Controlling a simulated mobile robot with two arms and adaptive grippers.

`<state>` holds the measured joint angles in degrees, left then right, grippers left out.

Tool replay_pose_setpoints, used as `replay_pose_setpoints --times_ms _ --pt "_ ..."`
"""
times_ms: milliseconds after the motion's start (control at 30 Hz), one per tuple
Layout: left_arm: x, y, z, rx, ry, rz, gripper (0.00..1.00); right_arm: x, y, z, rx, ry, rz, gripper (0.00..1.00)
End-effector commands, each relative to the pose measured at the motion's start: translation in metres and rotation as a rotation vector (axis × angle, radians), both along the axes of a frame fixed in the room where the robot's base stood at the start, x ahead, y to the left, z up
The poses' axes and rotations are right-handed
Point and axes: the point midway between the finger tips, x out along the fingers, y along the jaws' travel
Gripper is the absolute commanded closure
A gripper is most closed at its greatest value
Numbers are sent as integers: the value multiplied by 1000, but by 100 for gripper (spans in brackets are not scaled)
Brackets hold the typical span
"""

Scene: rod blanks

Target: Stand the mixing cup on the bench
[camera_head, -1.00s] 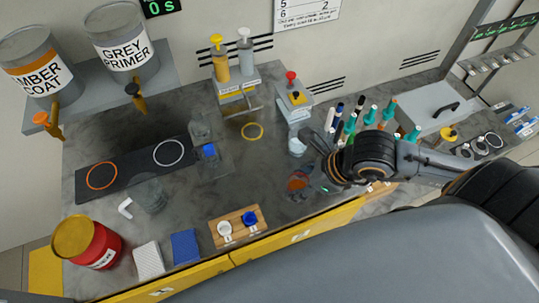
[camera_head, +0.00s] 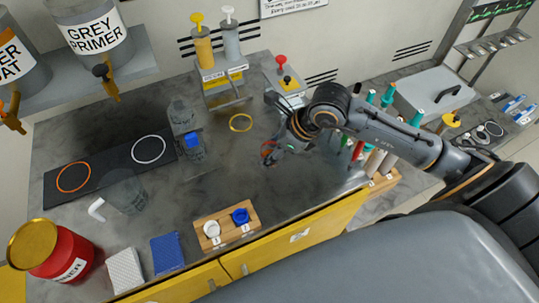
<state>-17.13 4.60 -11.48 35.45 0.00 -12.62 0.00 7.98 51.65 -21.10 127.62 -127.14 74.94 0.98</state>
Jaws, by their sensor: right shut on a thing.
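My right gripper (camera_head: 278,150) reaches in from the right over the middle of the bench (camera_head: 285,205). It is shut on a small, partly see-through thing with orange-red on it, which appears to be the mixing cup (camera_head: 267,153). The gripper and wrist hide much of it, so I cannot tell its tilt or whether it touches the bench. My left gripper is not in view.
A clear vessel (camera_head: 124,192) stands at the left, near a dark mat with orange and white rings (camera_head: 73,178). A yellow ring (camera_head: 240,123) lies behind the gripper. A wooden block with two small caps (camera_head: 226,227) is in front. Bare bench lies between.

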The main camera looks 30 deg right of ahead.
Motion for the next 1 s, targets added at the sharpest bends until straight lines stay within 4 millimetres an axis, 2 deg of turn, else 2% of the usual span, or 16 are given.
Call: replay_pose_setpoints --times_ms 167,400,767,800,900,1000 --pt "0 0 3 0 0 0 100 10 -1 -12 0 0 -1 81" --pt "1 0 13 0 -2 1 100 9 -1 -41 -1 1 0 81" --pt "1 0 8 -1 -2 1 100 10 -1 -46 -1 -2 1 81" --pt "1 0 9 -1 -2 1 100 10 -1 -46 -2 -1 0 46" --pt "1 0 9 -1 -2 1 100 10 -1 -45 -1 -1 0 28" --pt "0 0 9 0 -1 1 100 10 -1 -45 -1 -1 0 28"
